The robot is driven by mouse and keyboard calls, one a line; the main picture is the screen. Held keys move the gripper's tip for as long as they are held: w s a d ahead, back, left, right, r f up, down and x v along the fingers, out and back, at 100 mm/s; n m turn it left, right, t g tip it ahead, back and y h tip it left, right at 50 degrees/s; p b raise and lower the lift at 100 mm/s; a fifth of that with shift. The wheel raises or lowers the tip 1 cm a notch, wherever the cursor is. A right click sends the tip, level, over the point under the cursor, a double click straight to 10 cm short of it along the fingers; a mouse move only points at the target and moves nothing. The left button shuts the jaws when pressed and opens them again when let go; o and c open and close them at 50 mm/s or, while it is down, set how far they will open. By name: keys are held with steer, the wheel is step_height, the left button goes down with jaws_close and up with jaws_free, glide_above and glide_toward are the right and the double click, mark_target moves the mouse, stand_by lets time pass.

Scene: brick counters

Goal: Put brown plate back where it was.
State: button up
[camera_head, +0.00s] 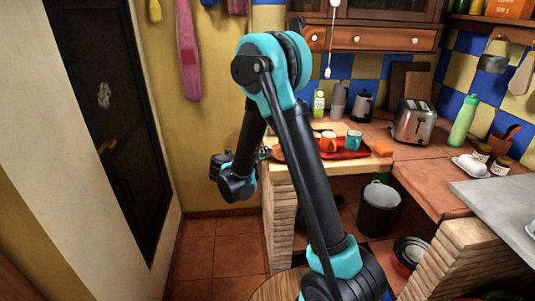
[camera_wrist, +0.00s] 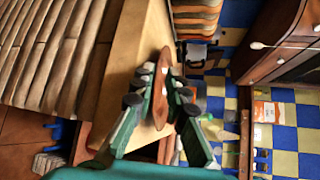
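A reddish-brown, lens-shaped thing that looks like the brown plate (camera_wrist: 163,112) shows nearly edge-on in the wrist view, between my fingertips. My gripper (camera_wrist: 163,80) appears shut on it, with one finger on each face; the contact is partly hidden by the fingertips. In the head view my gripper (camera_head: 265,153) is at the left end of the wooden counter (camera_head: 279,170). A red patch shows just right of it, but my arm hides much of this area, so I cannot separate plate from tray there.
A red tray (camera_head: 350,154) with an orange cup (camera_head: 329,141) and a teal cup (camera_head: 354,140) is on the counter. A toaster (camera_head: 414,122), kettle (camera_head: 363,106) and green bottle (camera_head: 463,121) stand behind and right. A dark bin (camera_head: 379,211) stands below. Floor is clear at left.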

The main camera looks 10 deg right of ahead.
steer(key=v, duration=1)
steer(key=w+a+r+n+t+y, duration=0.1)
steer(key=w+r+n+t+y, duration=0.1)
steer(key=r+n+t+y, duration=0.5)
steer(key=w+r+n+t+y, duration=0.25)
steer(key=r+n+y, duration=0.25)
steer(key=r+n, duration=0.5)
steer(key=s+d+f+n+g, duration=0.6)
steer(key=s+d+f+g, duration=0.2)
steer(key=s+f, duration=0.5)
steer(key=s+d+f+n+g+h, duration=0.1)
steer(key=s+d+f+n+g, duration=0.5)
steer(key=s+f, duration=0.7)
steer(key=s+d+g, duration=0.2)
steer(key=d, duration=0.1)
steer(key=shift+n+h, duration=0.3)
steer(key=shift+n, duration=0.1)
steer(key=shift+s+g, duration=0.1)
steer(key=shift+g, duration=0.15)
